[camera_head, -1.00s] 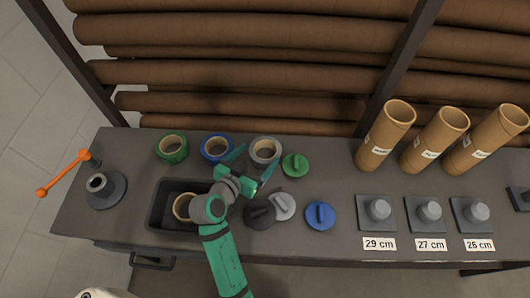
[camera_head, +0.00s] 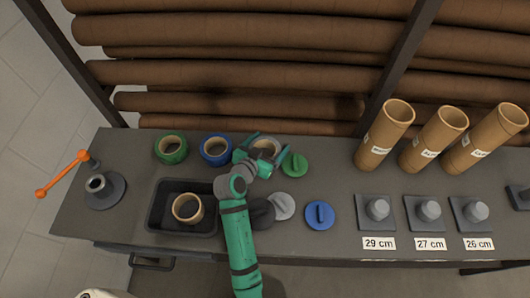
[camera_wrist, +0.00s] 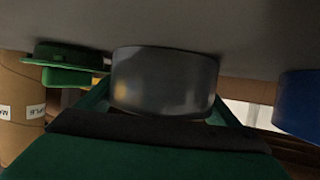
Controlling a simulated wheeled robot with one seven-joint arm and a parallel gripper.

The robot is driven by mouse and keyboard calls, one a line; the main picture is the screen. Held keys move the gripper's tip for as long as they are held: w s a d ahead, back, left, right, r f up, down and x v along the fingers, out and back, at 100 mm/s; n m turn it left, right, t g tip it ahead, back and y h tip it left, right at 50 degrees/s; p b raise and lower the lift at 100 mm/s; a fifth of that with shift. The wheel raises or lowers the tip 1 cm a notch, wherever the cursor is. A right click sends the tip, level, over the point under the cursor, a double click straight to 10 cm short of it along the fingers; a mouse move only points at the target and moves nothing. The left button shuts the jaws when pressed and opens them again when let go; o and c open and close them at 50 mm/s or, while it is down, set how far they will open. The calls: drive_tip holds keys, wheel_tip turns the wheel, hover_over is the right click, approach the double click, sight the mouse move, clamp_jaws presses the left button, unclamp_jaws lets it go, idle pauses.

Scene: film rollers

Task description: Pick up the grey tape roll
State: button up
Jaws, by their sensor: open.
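The grey tape roll (camera_head: 266,145) sits on the table, partly hidden behind my gripper in the head view. In the wrist view the grey tape roll (camera_wrist: 165,82) fills the middle, close to my gripper. My gripper (camera_head: 266,142) is open, with one finger on each side of the roll. In the wrist view the two fingers of my gripper (camera_wrist: 163,103) show left and right of the roll. I cannot tell whether they touch it.
A blue tape roll (camera_head: 216,149) and a green one (camera_head: 171,149) stand to the left. A green cap (camera_head: 294,165) is close on the right. Grey (camera_head: 282,206) and blue (camera_head: 320,215) caps lie nearer. A black tray (camera_head: 156,222) holds a brown roll (camera_head: 187,208).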

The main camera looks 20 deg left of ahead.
drive_tip(key=c, duration=0.8)
drive_tip(key=shift+c, duration=0.2)
drive_tip(key=shift+r, duration=0.15)
